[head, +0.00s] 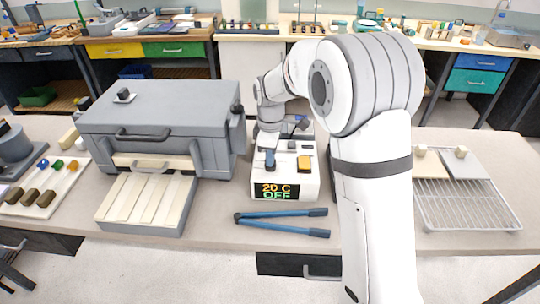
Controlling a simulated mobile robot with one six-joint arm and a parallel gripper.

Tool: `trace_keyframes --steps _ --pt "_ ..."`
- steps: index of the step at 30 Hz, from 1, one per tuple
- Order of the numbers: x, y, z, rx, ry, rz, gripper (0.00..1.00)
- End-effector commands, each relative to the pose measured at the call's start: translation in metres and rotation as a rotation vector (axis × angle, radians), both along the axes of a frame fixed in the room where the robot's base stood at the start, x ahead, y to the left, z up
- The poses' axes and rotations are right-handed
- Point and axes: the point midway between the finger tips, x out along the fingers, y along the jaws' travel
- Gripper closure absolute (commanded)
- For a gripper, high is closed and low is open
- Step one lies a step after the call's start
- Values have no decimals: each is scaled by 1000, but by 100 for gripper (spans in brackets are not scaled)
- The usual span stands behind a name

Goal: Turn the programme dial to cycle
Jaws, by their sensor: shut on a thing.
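A white control box (312,188) stands on the bench to the right of the grey kiln. Its dark front display (277,191) reads "20 C" and "OFF". The dark blue programme dial (270,164) is on the left of the box's top face. A yellow switch (304,163) is on the right of that face. My gripper (270,150) reaches down from behind and is shut on the dial. The fingertips are small here, and they and my wrist hide part of the dial and any markings around it.
A grey kiln (155,98) with a drawer of pale strips is at the left. Blue-handled tongs (285,213) lie in front of the box. A wire rack (465,205) with pale blocks is at the right.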

Motion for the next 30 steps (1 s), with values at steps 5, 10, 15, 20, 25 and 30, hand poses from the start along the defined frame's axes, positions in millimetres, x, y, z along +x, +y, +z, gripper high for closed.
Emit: trace_keyframes --steps 5,10,15,20,25,30 --pt "0 0 0 0 -1 -142 100" --pt "0 0 0 0 -1 -302 100" --pt "0 0 0 0 -1 -464 100" --pt "0 0 0 0 -1 -616 100" --pt "0 1 0 -1 -1 -777 100" --pt "0 1 0 0 -1 -938 100"
